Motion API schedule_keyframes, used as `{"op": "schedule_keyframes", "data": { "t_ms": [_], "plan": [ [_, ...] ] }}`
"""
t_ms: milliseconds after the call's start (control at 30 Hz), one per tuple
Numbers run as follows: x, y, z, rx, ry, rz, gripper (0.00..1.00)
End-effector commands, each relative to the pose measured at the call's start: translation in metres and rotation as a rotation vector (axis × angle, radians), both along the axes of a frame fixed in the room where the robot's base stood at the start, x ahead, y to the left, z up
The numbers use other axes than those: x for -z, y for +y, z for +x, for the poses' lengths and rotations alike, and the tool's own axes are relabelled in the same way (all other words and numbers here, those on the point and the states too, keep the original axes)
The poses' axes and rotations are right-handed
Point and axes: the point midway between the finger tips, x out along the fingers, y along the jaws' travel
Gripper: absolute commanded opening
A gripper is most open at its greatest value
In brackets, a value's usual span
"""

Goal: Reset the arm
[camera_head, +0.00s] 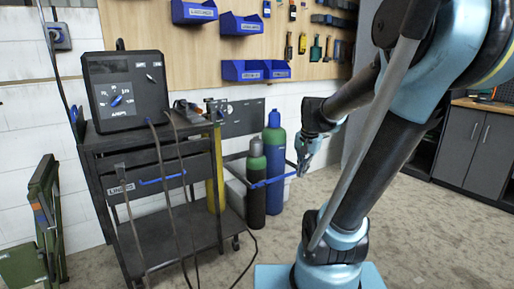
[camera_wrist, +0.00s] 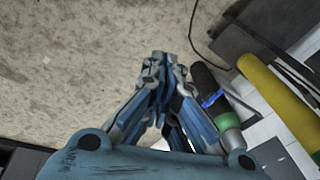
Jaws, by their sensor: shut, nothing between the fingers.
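My arm fills the right half of the head view, rising from its light blue base and bending back toward the wall. My gripper (camera_head: 303,168) hangs at the end of the arm, pointing down, in front of the white wall and right of the gas cylinders. In the wrist view my gripper (camera_wrist: 160,62) has its blue and grey fingers drawn together at the tips, over the carpet. It is shut and holds nothing.
A black welding cart (camera_head: 160,195) carries a welder (camera_head: 126,92) on top, with cables hanging down. A green folded object (camera_head: 45,220) is at left. A grey cabinet (camera_head: 480,150) stands right.

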Motion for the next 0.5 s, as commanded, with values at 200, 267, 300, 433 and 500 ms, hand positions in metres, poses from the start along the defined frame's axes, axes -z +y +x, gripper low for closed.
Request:
{"op": "schedule_keyframes", "data": {
  "t_ms": [200, 267, 300, 433, 500],
  "plan": [
    [0.015, -0.007, -0.055, -0.178, -0.007, -0.053, 0.0],
    [0.021, -0.008, -0.068, -0.229, -0.009, -0.068, 0.0],
    [0.024, -0.009, -0.077, -0.262, -0.009, -0.078, 0.0],
    [0.039, -0.012, -0.105, -0.371, -0.011, -0.108, 0.0],
    [0.047, -0.014, -0.119, -0.428, -0.012, -0.125, 0.0]
  ]
}}
